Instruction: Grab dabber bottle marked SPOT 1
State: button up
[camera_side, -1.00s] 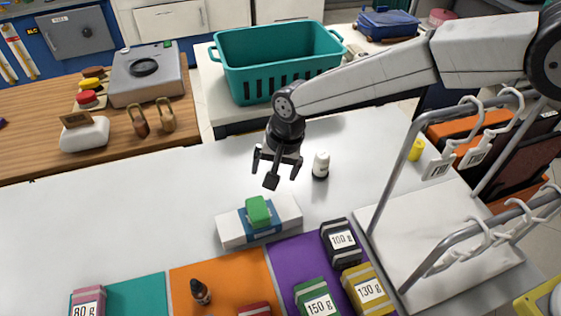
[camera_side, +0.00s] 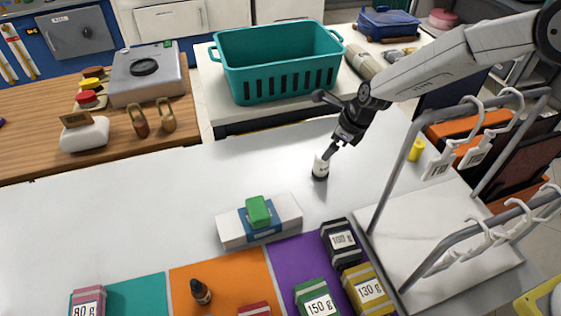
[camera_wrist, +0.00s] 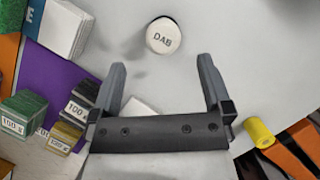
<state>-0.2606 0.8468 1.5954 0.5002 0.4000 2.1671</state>
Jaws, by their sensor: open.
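A small white bottle (camera_side: 320,168) with a dark band near its base stands upright on the pale counter. In the wrist view its round white top (camera_wrist: 163,36) reads "DAB"; I cannot read a SPOT 1 mark on it. My gripper (camera_side: 328,128) is above and beside the bottle in the side view, its lower finger overlapping the bottle's top. In the wrist view my gripper (camera_wrist: 160,75) has its two fingers wide apart and empty, with the bottle top beyond the fingertips, roughly centred between them. I cannot tell whether a finger touches it.
A white box (camera_side: 285,213) with a green block (camera_side: 258,211) lies in front of the bottle. Labelled weights (camera_side: 341,240) and a dark dropper bottle (camera_side: 201,291) are on coloured mats. A hanger rack (camera_side: 380,185) stands at right. The counter left of the bottle is clear.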

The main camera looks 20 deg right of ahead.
aim_at(321, 165)
jog(key=shift+x, duration=1.25)
jog(key=shift+d+f, duration=0.1)
jog(key=shift+d, duration=0.05)
jog(key=shift+x, duration=2.55)
grip_shut()
